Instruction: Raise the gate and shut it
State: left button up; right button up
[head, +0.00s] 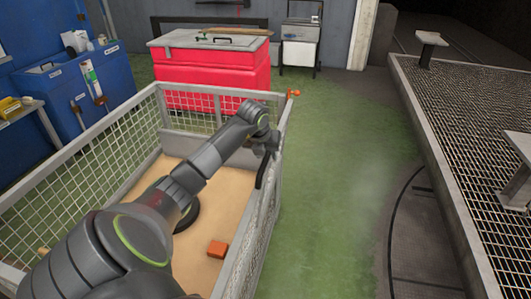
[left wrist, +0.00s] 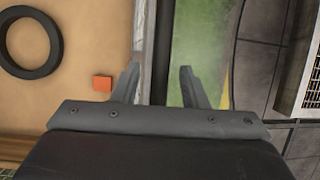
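The gate (head: 262,226) looks like the grey mesh panel on the right side of a mesh-walled trailer bed. It stands about upright; I cannot tell if it is fully closed. An orange latch piece (head: 294,93) shows by its far corner. My left gripper (head: 264,170) is over the gate's top rail, pointing down. In the left wrist view its two fingers (left wrist: 158,78) are apart, with the pale top rail (left wrist: 148,45) between them and a gap on the right. My right gripper is not in view.
The tan trailer floor (head: 215,205) holds an orange block (head: 217,249) and a black ring (left wrist: 30,42), partly hidden by my arm in the head view. Green floor (head: 335,190) is clear right of the gate. A raised grated platform (head: 470,130) stands at right, a red chest (head: 215,75) behind.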

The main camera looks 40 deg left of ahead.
pick_arm(q)
grip_shut()
jog(key=s+a, duration=0.1)
jog(key=a, duration=0.2)
jog(key=s+a+b, duration=0.1)
jog(key=shift+s+a+r, duration=0.1)
jog(key=shift+s+a, duration=0.2)
jog(key=shift+a, duration=0.1)
jog(key=shift+c, duration=2.3)
grip_release()
jog(key=shift+a, duration=0.1)
jog(key=o, duration=0.5)
jog(key=shift+s+a, duration=0.25)
jog(key=shift+a, duration=0.05)
jog(key=shift+c, duration=0.2)
jog(key=shift+d, duration=0.15)
